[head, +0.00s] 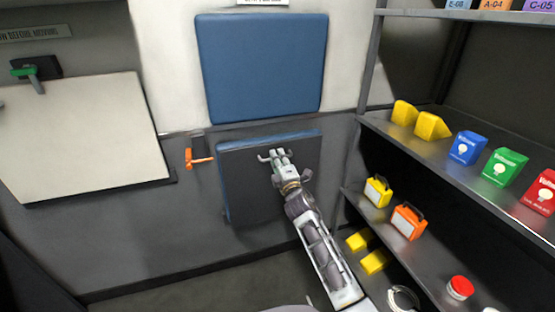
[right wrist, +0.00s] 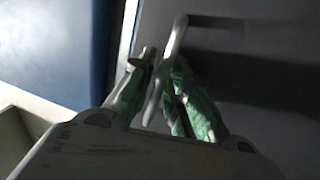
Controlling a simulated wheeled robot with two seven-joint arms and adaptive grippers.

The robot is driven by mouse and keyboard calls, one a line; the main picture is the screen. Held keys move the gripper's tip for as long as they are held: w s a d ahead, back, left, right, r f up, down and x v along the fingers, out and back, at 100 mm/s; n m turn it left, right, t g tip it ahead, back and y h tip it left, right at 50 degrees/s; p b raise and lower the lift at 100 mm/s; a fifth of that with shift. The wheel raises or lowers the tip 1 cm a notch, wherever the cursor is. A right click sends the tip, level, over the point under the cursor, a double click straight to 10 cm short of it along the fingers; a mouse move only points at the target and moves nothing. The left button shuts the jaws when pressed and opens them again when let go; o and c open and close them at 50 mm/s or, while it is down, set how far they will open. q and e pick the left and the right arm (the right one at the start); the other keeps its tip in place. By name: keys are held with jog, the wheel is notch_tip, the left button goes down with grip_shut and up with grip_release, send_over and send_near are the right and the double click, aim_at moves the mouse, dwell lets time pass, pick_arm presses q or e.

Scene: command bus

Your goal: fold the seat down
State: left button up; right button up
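The seat (head: 240,185) is folded up, close to upright against the grey wall below the blue backrest (head: 262,68). Its dark underside faces me, and a strip of its blue cushion shows along the top edge. A light metal handle (head: 264,156) sits on the upper part of the underside. My right gripper (head: 283,160) is at this handle. In the right wrist view the handle bar (right wrist: 176,45) runs between the green-padded fingers (right wrist: 157,85), which look closed around it. My left gripper is not in view.
An orange lever (head: 197,159) sticks out from the wall left of the seat. A white board (head: 80,135) is further left, with a green-handled latch (head: 30,75) above it. Shelves (head: 450,170) with coloured boxes stand close on the right. The floor (head: 200,275) below the seat looks clear.

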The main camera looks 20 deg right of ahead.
dwell(0.3)
grip_shut()
jog(key=shift+s+f, duration=0.1)
